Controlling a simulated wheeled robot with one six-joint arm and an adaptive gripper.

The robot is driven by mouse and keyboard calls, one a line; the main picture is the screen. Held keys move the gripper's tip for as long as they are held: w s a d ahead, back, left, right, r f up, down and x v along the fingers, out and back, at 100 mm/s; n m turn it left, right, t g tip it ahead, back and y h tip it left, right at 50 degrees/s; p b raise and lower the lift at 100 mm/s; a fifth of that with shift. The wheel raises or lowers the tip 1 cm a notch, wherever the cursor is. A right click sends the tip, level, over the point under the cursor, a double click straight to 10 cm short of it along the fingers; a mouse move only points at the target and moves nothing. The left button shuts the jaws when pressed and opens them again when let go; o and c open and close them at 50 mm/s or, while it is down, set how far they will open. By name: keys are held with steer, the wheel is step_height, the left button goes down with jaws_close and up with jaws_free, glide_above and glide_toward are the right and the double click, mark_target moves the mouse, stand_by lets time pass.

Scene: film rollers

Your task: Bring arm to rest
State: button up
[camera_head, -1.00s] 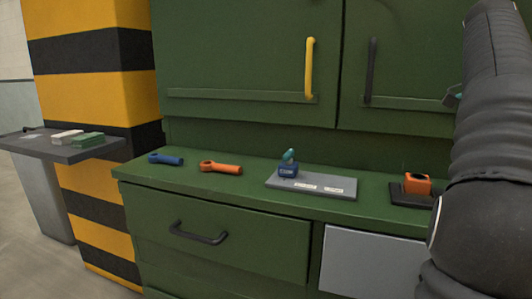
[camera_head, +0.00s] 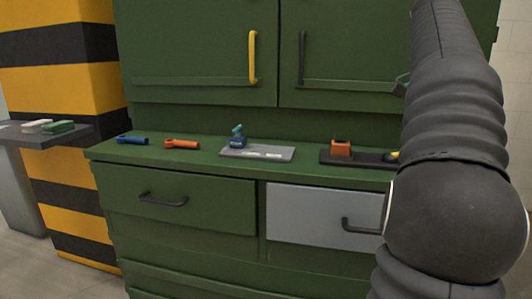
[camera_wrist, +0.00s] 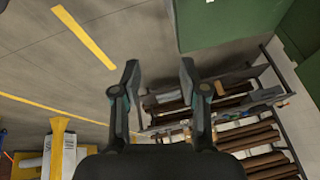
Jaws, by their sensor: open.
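My arm (camera_head: 455,110) stands raised at the right of the head view, dark and ribbed, in front of the green cabinet (camera_head: 190,55). My gripper (camera_wrist: 160,85) shows in the wrist view with its two fingers apart and nothing between them. It hangs over the floor, with a rack of brown rollers (camera_wrist: 245,125) beyond and to the right of it. The gripper itself is outside the head view.
The green counter (camera_head: 205,165) carries a blue tool (camera_head: 132,140), an orange tool (camera_head: 182,144), a grey plate (camera_head: 270,153) with a blue block (camera_head: 238,142), and a dark tray (camera_head: 365,157) with an orange block (camera_head: 341,147). A striped pillar (camera_head: 75,95) stands left. Open floor (camera_wrist: 40,70) shows in the wrist view.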

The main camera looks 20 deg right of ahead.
steer(key=w+a+f+n+t, duration=0.2)
steer(key=a+f+n, duration=0.25)
steer(key=a, duration=0.35)
steer(key=w+a+f+n+t+y, duration=0.1)
steer(key=a+f+n, duration=0.2)
steer(key=a+n, duration=0.3)
steer(key=w+a+f+n+t, duration=0.2)
steer(key=a+f+n, duration=0.2)
steer(key=a, duration=0.5)
steer(key=s+a+f+n+y, duration=0.1)
steer(key=s+a+f+n, duration=0.1)
steer(key=a+f+n, duration=0.2)
steer(key=s+a+f+n+t+y, duration=0.1)
steer(key=s+a+f+n, duration=0.2)
steer(key=a+f, duration=0.4)
steer(key=s+a+f+n+t+y, duration=0.1)
steer(key=s+a+f+n, duration=0.2)
steer(key=a+f+n, duration=0.2)
step_height(320, 180, down, 2)
steer(key=shift+s+a+f+y, duration=0.15)
steer(key=shift+a+y, duration=0.15)
steer(key=shift+a, duration=0.25)
steer(key=shift+n, duration=0.25)
